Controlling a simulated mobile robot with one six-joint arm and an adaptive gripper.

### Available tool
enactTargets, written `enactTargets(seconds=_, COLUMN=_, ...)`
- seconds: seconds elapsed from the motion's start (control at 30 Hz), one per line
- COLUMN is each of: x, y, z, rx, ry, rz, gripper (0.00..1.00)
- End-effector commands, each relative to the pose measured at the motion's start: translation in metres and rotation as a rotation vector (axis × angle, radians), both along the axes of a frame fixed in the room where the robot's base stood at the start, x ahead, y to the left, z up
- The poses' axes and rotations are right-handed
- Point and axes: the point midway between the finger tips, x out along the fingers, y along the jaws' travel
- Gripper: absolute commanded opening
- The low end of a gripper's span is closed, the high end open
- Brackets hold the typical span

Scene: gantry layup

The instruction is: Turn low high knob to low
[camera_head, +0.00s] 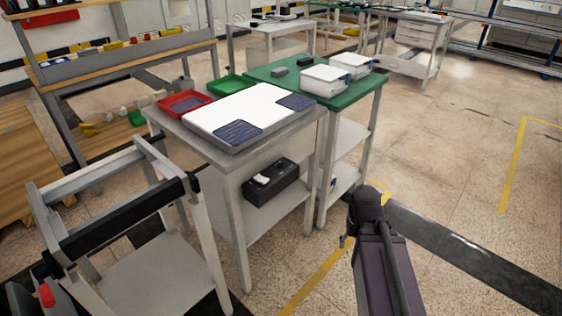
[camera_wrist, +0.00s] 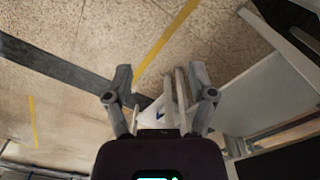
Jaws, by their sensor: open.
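I cannot make out a low high knob in either view. A black box (camera_head: 271,184) with a small white part on top sits on the lower shelf of the grey table in the head view; I cannot tell whether it has a knob. My gripper (camera_wrist: 161,74) shows in the wrist view with its two fingers apart and nothing between them. It is over the floor. In the head view my arm is at the lower right, to the right of the tables and apart from them, and hides part of the floor.
A grey table (camera_head: 222,152) holds a white panel (camera_head: 235,108) with dark blue patches and a red tray (camera_head: 184,102). A green-topped table (camera_head: 350,103) with white bins (camera_head: 326,80) adjoins it. A grey frame cart (camera_head: 150,270) stands at lower left. Floor at right is open.

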Motion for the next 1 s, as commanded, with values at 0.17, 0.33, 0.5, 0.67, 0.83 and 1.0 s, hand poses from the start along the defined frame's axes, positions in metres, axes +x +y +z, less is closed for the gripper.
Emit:
enactTargets(seconds=0.17, x=0.011, y=0.006, z=0.012, rx=-0.001, ry=-0.015, rz=0.009, gripper=0.76)
enactTargets(seconds=0.33, x=0.034, y=0.021, z=0.035, rx=-0.004, ry=-0.05, rz=0.029, gripper=0.76)
enactTargets(seconds=0.5, x=0.067, y=0.044, z=0.068, rx=-0.004, ry=-0.104, rz=0.055, gripper=0.76)
enactTargets(seconds=0.67, x=0.101, y=0.075, z=0.101, rx=-0.002, ry=-0.163, rz=0.087, gripper=0.76)
enactTargets(seconds=0.83, x=0.135, y=0.111, z=0.137, rx=0.004, ry=-0.226, rz=0.124, gripper=0.76)
enactTargets(seconds=1.0, x=0.166, y=0.15, z=0.173, rx=0.015, ry=-0.289, rz=0.159, gripper=0.76)
